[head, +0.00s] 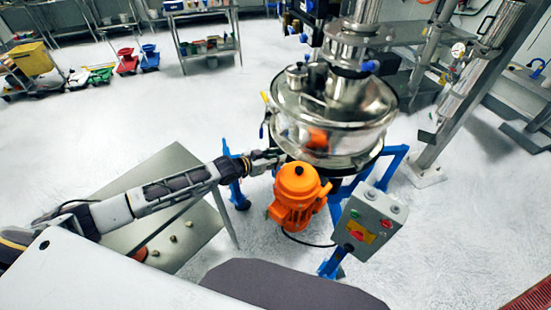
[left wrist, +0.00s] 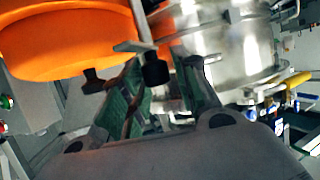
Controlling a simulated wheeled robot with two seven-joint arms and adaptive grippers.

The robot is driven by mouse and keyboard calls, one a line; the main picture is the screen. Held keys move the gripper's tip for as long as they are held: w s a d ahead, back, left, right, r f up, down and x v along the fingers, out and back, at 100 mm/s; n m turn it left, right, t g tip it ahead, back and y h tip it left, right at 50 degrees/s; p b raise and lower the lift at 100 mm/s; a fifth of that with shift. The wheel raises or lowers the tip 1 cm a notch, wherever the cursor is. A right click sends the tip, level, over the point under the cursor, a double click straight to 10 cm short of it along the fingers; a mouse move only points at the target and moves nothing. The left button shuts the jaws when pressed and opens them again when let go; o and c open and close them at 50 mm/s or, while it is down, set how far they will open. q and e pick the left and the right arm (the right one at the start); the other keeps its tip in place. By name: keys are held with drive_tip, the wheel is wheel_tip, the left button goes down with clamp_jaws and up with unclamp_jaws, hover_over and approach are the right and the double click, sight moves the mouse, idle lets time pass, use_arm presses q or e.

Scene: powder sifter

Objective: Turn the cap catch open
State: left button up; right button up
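The powder sifter (head: 330,120) is a shiny steel drum with a lid, on a blue frame. My left gripper (head: 272,158) is at the drum's lower left side, close to its rim. In the left wrist view the left gripper (left wrist: 165,85) has its two green-padded fingers apart. A metal bar with a black knob (left wrist: 155,72), which looks like a catch, shows between and just beyond the fingertips. I cannot tell whether the fingers touch it. The steel drum (left wrist: 230,50) is behind it. In the head view the gripper hides this spot. My right gripper is not in view.
An orange motor (head: 297,195) hangs at the sifter's front, close to my left gripper; it fills the upper left of the wrist view (left wrist: 70,40). A grey control box (head: 370,222) stands to its right. A steel table (head: 180,230) lies under my left arm.

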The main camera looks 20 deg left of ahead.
use_arm(q)
drive_tip(key=shift+o, duration=0.7)
drive_tip(key=shift+f, duration=0.1)
drive_tip(key=shift+s, duration=0.15)
drive_tip(key=shift+s+a, duration=0.25)
drive_tip(key=v, duration=1.1)
drive_tip(key=shift+r, duration=0.2)
idle(0.5)
